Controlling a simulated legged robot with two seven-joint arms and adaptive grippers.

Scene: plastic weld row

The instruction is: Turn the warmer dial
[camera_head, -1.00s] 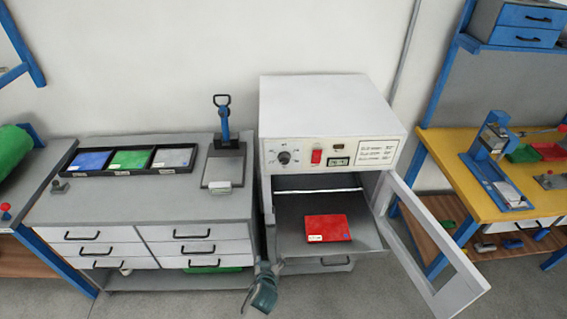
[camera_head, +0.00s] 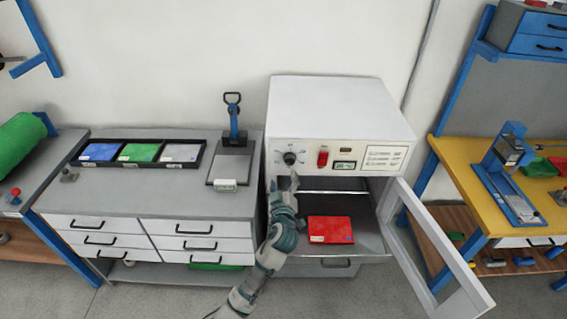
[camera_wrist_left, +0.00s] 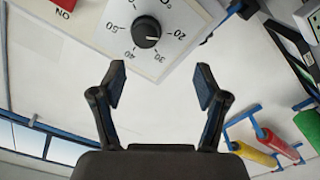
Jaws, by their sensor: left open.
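The warmer (camera_head: 335,105) is a white box with its door (camera_head: 440,255) swung open to the right. Its black dial (camera_head: 289,158) is on the left of the front panel. The left wrist view shows the dial (camera_wrist_left: 146,31) close up, with numbers around it, beyond my fingertips. My left gripper (camera_head: 284,184) is just below the dial in the head view. Its two fingers (camera_wrist_left: 160,87) are apart with nothing between them, and they do not touch the dial. My right gripper is not in view.
A red rocker switch (camera_head: 322,158) is right of the dial. A red sheet (camera_head: 330,229) lies on the warmer's shelf. A bench on the left holds a black tray (camera_head: 140,165) of coloured sheets and a hand press (camera_head: 231,150). A yellow bench (camera_head: 480,200) stands right.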

